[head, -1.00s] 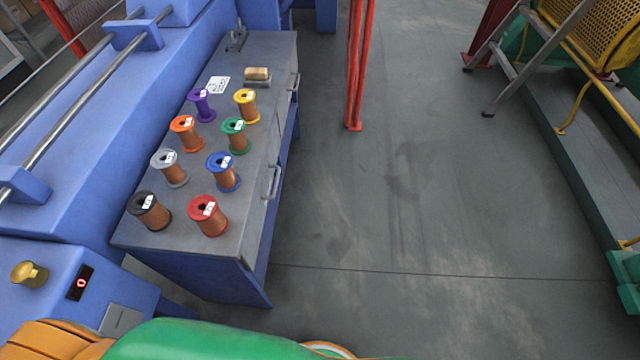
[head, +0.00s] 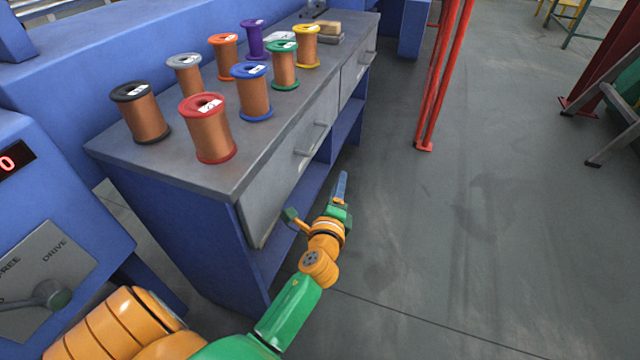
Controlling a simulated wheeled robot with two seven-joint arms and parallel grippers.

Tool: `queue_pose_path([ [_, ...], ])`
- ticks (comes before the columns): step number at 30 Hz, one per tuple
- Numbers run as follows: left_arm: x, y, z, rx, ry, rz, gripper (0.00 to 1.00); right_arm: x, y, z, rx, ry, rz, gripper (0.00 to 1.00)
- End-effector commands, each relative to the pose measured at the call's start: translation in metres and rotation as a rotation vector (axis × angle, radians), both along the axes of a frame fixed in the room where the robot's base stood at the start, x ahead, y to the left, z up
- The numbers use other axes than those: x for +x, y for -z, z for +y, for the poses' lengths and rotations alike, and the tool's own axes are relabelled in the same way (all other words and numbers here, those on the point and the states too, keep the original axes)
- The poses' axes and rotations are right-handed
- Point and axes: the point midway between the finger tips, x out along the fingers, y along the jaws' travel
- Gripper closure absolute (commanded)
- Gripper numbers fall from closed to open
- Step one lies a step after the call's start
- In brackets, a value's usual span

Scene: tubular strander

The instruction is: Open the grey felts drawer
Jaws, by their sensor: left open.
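The workbench has two grey drawer fronts on its right side, a nearer one (head: 272,190) and a farther one (head: 352,76). Both look shut, and no label shows which is the felts drawer. The nearer drawer has a bar handle (head: 312,139); the farther has a similar handle (head: 368,57). My left gripper (head: 316,201) is open and empty, with its fingers spread apart. It is in front of the nearer drawer, below its handle in the picture, and apart from the handle. My right gripper is not in view.
Several copper wire spools, such as the red one (head: 207,128), stand on the grey benchtop (head: 205,180). A blue open shelf (head: 345,126) lies below the drawers. A red post (head: 440,85) stands to the right. The floor (head: 450,250) between is clear.

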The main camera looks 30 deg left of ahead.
Motion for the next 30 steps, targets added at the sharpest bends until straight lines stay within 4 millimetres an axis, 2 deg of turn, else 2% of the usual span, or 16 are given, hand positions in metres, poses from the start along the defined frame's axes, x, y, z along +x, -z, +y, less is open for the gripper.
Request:
queue_pose_path([
  [1, 0.0, 0.013, 0.012, 0.105, -0.043, -0.068, 0.55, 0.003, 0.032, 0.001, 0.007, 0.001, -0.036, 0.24],
  [3, -0.007, -0.014, 0.025, 0.233, -0.108, -0.129, 0.55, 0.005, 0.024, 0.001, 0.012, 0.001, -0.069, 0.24],
  [6, -0.017, -0.041, 0.037, 0.336, -0.176, -0.174, 0.55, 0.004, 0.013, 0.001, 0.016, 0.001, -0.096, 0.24],
  [8, -0.017, -0.051, 0.041, 0.362, -0.192, -0.181, 0.55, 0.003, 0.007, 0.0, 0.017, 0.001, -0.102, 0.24],
  [12, 0.002, -0.064, 0.055, 0.37, -0.198, -0.184, 0.55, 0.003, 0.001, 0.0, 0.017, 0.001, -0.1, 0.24],
  [19, 0.034, -0.069, 0.074, 0.366, -0.193, -0.182, 0.55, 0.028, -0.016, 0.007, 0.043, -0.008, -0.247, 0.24],
  [28, 0.038, -0.07, 0.077, 0.364, -0.192, -0.18, 0.55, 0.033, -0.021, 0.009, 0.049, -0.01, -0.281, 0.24],
  [30, 0.038, -0.07, 0.077, 0.363, -0.191, -0.18, 0.74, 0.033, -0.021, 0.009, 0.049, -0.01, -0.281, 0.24],
])
